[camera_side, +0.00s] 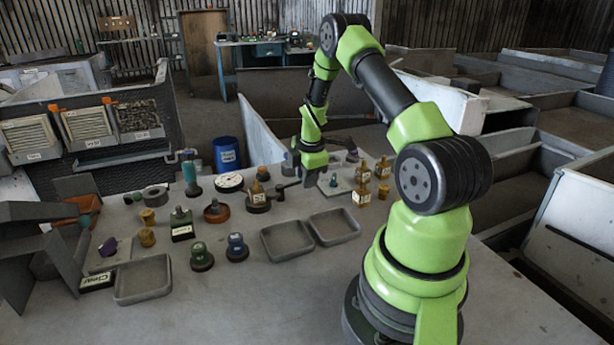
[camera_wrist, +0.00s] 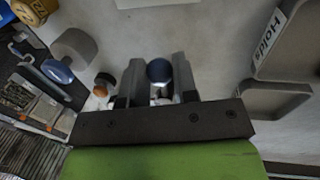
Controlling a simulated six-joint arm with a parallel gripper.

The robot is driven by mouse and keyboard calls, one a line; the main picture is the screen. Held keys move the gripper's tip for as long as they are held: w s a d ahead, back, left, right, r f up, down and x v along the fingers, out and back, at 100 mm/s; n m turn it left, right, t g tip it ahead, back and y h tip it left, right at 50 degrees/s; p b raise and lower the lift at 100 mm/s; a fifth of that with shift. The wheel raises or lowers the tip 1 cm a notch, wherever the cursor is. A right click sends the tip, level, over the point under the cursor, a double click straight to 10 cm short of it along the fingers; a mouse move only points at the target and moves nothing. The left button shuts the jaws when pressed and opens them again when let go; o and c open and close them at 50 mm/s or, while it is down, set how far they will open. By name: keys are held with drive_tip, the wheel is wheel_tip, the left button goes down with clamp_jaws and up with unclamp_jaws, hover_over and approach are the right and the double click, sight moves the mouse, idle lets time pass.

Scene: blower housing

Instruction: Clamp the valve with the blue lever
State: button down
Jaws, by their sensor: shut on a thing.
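My gripper (camera_side: 309,181) hangs low over the bench at the back middle in the side view. Another blue-topped part (camera_side: 237,246) stands upright on a dark base at the front middle of the bench.
Two empty grey trays (camera_side: 288,256) lie in front of my gripper, and another tray (camera_side: 143,295) lies front left. Brass parts (camera_side: 362,194) stand right of my gripper. Several valves and gauges crowd the left. In the wrist view, a tray labelled "Holds" (camera_wrist: 258,68) is at right.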

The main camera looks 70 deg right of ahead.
drive_tip(key=shift+w, duration=0.1)
drive_tip(key=c, duration=0.9)
unclamp_jaws()
drive_tip(key=shift+r, duration=0.15)
wheel_tip(320, 180, up, 10)
drive_tip(key=s+a, duration=0.1)
drive_tip(key=shift+s+a+f, duration=0.15)
drive_tip(key=shift+s+f, duration=0.05)
drive_tip(key=shift+s, duration=0.05)
